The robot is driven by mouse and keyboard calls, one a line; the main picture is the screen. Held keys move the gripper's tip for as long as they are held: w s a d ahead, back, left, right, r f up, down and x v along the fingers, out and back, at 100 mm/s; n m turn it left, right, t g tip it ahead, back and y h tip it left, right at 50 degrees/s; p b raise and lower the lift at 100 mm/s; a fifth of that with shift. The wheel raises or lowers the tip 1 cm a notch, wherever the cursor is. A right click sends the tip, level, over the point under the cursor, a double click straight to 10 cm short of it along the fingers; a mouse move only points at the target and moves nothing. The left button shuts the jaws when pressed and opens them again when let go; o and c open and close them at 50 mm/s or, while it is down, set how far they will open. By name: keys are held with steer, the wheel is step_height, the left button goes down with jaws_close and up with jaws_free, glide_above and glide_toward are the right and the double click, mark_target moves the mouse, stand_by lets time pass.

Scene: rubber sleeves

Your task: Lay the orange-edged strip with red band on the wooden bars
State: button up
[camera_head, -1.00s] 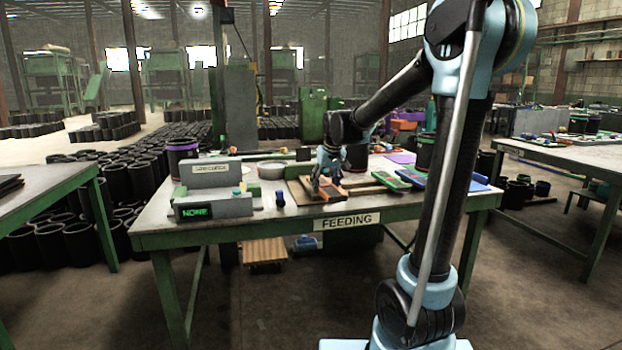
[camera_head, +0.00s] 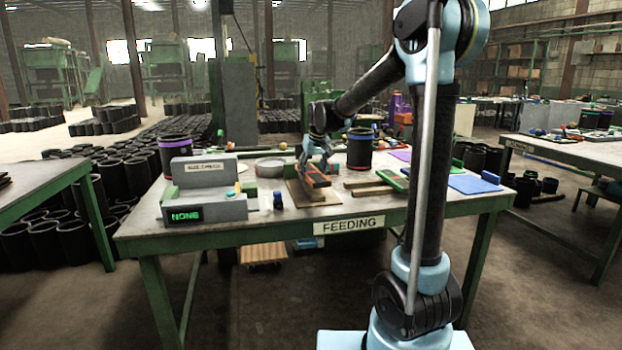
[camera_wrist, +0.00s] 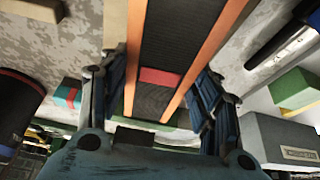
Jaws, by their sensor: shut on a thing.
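The orange-edged strip (camera_wrist: 188,30) is dark with a red band (camera_wrist: 160,77) across it. In the wrist view it runs between the two fingers of my gripper (camera_wrist: 160,95), which is shut on it. In the head view my gripper (camera_head: 318,160) points down with the strip (camera_head: 318,181) beneath it, over a brown wooden board (camera_head: 304,197). The strip looks slightly tilted; the gap to the board is hard to judge. The wooden bars (camera_head: 371,190) lie on the table to the right of the board.
A grey device reading NONE (camera_head: 205,208) and a small blue object (camera_head: 278,201) stand left on the feeding table (camera_head: 350,210).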

mark_target(312, 172)
steer(key=shift+w+a, duration=0.3)
steer(key=shift+w, duration=0.4)
step_height(312, 172, down, 3)
steer(key=shift+s+d+r, duration=0.1)
steer(key=shift+s+r, duration=0.05)
steer(key=shift+r, duration=0.05)
steer(key=shift+f, duration=0.25)
steer(key=shift+f, duration=0.25)
steer(key=o, duration=1.1)
steer(key=shift+r, duration=0.1)
steer(key=v, duration=1.7)
steer(key=shift+r, duration=0.2)
